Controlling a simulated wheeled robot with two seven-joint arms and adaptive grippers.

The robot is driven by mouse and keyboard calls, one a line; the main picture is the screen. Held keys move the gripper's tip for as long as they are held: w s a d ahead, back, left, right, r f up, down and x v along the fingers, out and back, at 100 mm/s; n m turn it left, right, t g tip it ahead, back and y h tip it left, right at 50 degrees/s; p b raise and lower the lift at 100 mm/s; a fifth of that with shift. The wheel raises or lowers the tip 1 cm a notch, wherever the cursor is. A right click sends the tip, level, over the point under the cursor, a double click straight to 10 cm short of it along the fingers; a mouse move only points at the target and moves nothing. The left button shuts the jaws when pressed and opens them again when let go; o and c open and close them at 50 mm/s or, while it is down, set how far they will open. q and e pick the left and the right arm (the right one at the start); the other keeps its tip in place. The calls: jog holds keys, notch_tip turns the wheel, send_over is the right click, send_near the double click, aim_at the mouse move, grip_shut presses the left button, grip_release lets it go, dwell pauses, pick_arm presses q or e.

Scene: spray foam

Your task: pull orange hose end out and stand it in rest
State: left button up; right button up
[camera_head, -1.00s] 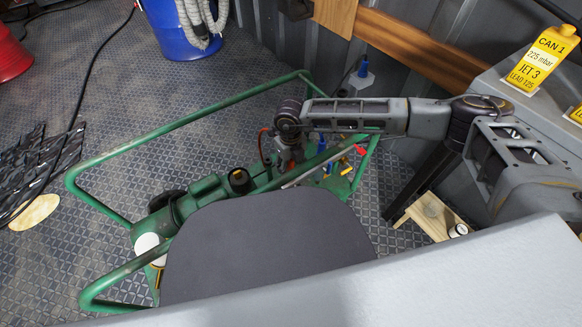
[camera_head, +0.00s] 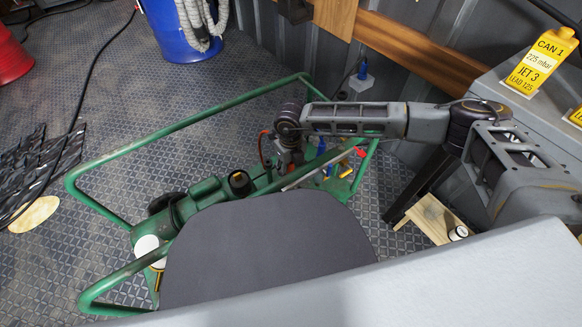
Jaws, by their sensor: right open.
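My right arm reaches in from the right, and its wrist bends down over the green tubular frame. My right gripper (camera_head: 287,164) points down beside the green machine, near the frame's far right end. It is small here, and its fingertips are partly lost among the parts around it. A thin orange-red curved piece (camera_head: 263,142), perhaps part of the orange hose, shows just left of the gripper. I cannot tell whether they touch. The hose end and the rest cannot be made out clearly. My left gripper is not in view.
The green frame (camera_head: 190,115) surrounds the machine on the patterned metal floor. Blue and red fittings (camera_head: 321,145) stand right of the gripper. A blue drum (camera_head: 178,35) with a pale hose is at the back.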

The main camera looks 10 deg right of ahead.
dwell(0.8)
grip_shut()
jog(key=shift+r+p, duration=0.2)
jog(key=shift+p, duration=0.1)
jog(key=shift+r, duration=0.3)
jog(key=shift+r+p, duration=2.05)
jog(key=shift+r, duration=0.45)
